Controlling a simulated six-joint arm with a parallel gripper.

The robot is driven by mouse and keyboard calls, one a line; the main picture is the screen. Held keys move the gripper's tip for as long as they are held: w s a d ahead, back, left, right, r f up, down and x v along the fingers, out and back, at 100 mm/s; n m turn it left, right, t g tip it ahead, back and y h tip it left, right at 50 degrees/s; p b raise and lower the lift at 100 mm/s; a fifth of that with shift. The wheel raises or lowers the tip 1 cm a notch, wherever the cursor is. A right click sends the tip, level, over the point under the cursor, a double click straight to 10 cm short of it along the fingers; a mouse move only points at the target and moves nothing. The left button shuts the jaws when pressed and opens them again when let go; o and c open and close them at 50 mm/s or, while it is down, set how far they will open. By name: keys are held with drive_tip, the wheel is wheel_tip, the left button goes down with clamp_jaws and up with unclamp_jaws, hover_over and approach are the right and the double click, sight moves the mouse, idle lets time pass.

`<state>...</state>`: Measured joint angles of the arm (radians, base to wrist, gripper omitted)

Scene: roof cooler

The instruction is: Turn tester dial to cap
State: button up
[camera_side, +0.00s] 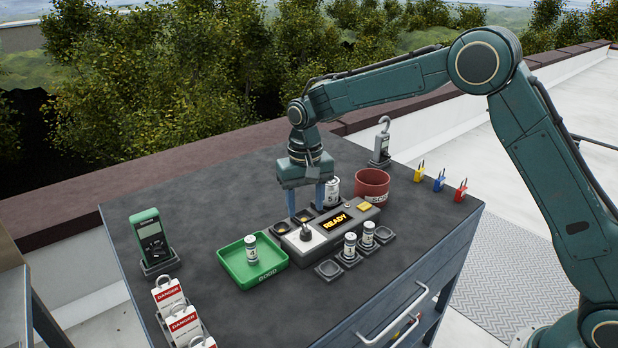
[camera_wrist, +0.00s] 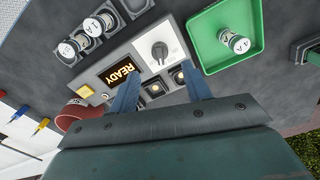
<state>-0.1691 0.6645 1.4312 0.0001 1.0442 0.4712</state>
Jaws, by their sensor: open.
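The grey tester (camera_side: 323,238) lies mid-table, its lit screen (camera_side: 336,222) reading READY. Its dial (camera_side: 305,233), a dark knob on a pale plate, is left of the screen. In the wrist view the dial (camera_wrist: 160,50) has a white pointer mark; I cannot read any setting labels. My gripper (camera_side: 306,205) points down with its blue fingers apart and empty, just behind the dial end of the tester. In the wrist view the open fingertips (camera_wrist: 160,73) stand either side of the dial's line but short of it, not touching it.
A green GOOD tray (camera_side: 228,258) holding one white canister (camera_side: 251,248) is left of the tester. Two canisters (camera_side: 350,245) stand in front-right cups; another (camera_side: 332,188) stands behind. A red scrap bin (camera_side: 371,184), meter (camera_side: 152,238), danger tags (camera_side: 183,325) and padlocks (camera_side: 439,181) surround it.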

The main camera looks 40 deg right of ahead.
sight(306, 228)
wheel_tip(306, 228, up, 7)
idle(0.4)
drive_tip(key=s+d+r+n+t, duration=0.1)
drive_tip(key=s+d+r, duration=0.2)
drive_tip(key=s+r, duration=0.45)
drive_tip(key=s+d+r+n+t, duration=0.1)
drive_tip(key=s+d+r+t, duration=0.2)
drive_tip(key=s, duration=0.7)
drive_tip(key=s+d+f+n+t, duration=0.1)
drive_tip(key=s+d+f, duration=0.2)
drive_tip(key=s, duration=1.4)
drive_tip(key=shift+s+t, duration=0.2)
drive_tip(key=shift+t, duration=0.1)
